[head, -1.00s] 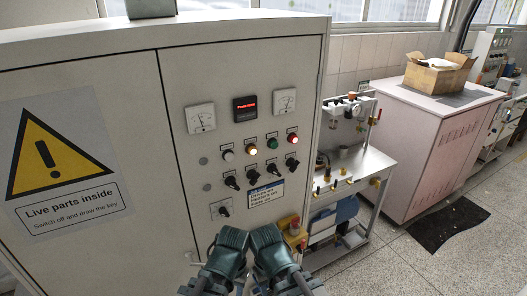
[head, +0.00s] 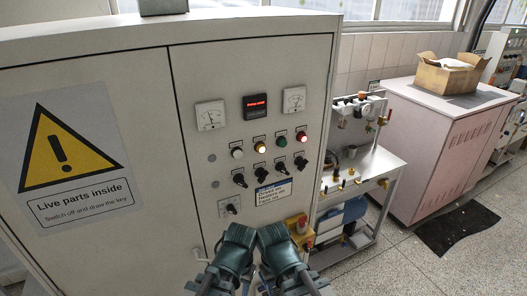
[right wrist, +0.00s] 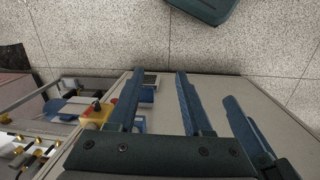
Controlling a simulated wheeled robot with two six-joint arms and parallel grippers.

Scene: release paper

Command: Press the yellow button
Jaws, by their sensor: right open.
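The yellow button (head: 261,147) glows on the grey cabinet's front panel in the head view, between a white button (head: 237,153) and a green one (head: 281,142); a red one (head: 301,136) is at the row's right end. My two teal arms stand side by side at the bottom middle, below and apart from the button. My right gripper (right wrist: 160,80) is open and empty in the right wrist view, its two blue fingers apart. A blue finger of my left gripper (right wrist: 245,125) shows beside it; its opening cannot be told. The button cannot be made out in the right wrist view.
Several black knobs (head: 259,173) sit below the buttons, with gauges (head: 210,115) and a display (head: 255,106) above. A yellow box with a red top (head: 298,227) juts out near my right arm. A metal workbench (head: 372,165) stands at right. Floor beyond is open.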

